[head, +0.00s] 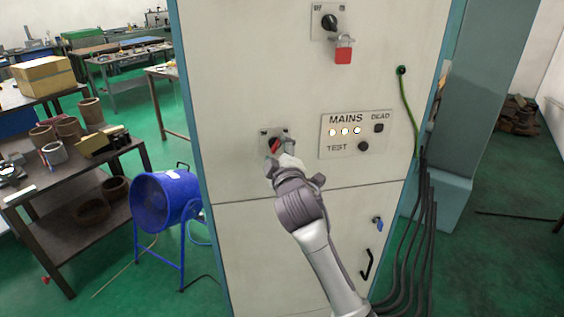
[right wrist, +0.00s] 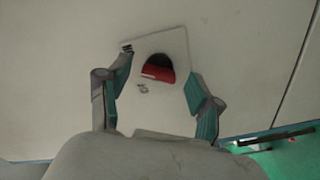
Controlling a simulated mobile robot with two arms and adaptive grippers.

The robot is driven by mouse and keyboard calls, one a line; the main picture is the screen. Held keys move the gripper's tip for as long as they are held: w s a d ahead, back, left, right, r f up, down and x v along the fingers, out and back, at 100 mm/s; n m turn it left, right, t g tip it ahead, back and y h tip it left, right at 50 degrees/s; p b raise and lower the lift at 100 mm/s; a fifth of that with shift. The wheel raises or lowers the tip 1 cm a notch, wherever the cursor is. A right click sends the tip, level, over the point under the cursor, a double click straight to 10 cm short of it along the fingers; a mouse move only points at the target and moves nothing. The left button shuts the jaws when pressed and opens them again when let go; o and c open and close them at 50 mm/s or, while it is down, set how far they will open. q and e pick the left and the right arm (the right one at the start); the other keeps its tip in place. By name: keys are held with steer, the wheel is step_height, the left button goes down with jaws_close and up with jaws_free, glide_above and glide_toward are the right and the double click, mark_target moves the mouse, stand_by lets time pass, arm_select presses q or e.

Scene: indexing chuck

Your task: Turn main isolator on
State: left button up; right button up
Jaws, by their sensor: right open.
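The main isolator is a red rotary handle (head: 274,146) on a small pale plate, low on the left of the white cabinet's upper door. In the head view the handle sits tilted, its lower part close to my gripper. In the right wrist view the red handle (right wrist: 158,70) lies ahead, between the fingers, on its plate (right wrist: 175,42). My right gripper (head: 282,158) is at the plate; in the right wrist view it is open (right wrist: 158,92), one finger on each side of the handle. Contact cannot be told. My left gripper is not in view.
A MAINS panel (head: 376,139) with lit lamps is right of the handle. Above is a black switch (head: 329,21) with a red padlock (head: 343,54). A blue fan (head: 166,200) and a cluttered bench (head: 85,165) stand left. Cables (head: 424,220) run down the cabinet's right side.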

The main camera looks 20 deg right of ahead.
steer(key=s+a, duration=0.1)
steer(key=s, duration=1)
steer(key=shift+a, duration=0.15)
step_height(320, 180, down, 26)
steer(key=w+a+g+y+b, duration=0.1)
steer(key=w+g+b, duration=0.1)
steer(key=g+b, duration=0.15)
steer(key=s+f+m+g+y+b, duration=0.15)
steer(key=s+f, duration=0.25)
steer(key=f, duration=0.8)
steer(key=s+f+m+g+b, duration=0.1)
steer(key=s+f+g, duration=0.25)
steer(key=f, duration=0.85)
steer(key=s+d+f+m+g+b, duration=0.2)
steer(key=s+f+g, duration=0.1)
steer(key=s+f, duration=1.05)
steer(key=s+d+f+m+g+b, duration=0.1)
steer(key=s+d+f+g, duration=0.15)
steer(key=s+f, duration=1.1)
steer(key=s+f+m+g+b, duration=0.1)
steer(key=s+f, duration=0.1)
steer(key=s, duration=0.6)
steer(key=s+d+f+m+g, duration=0.1)
steer(key=s+f, duration=0.2)
steer(key=s, duration=0.5)
steer(key=shift+s+d+f+g+b, duration=0.2)
steer(key=shift+d+f+g+b, duration=0.1)
steer(key=shift+g+b, duration=0.1)
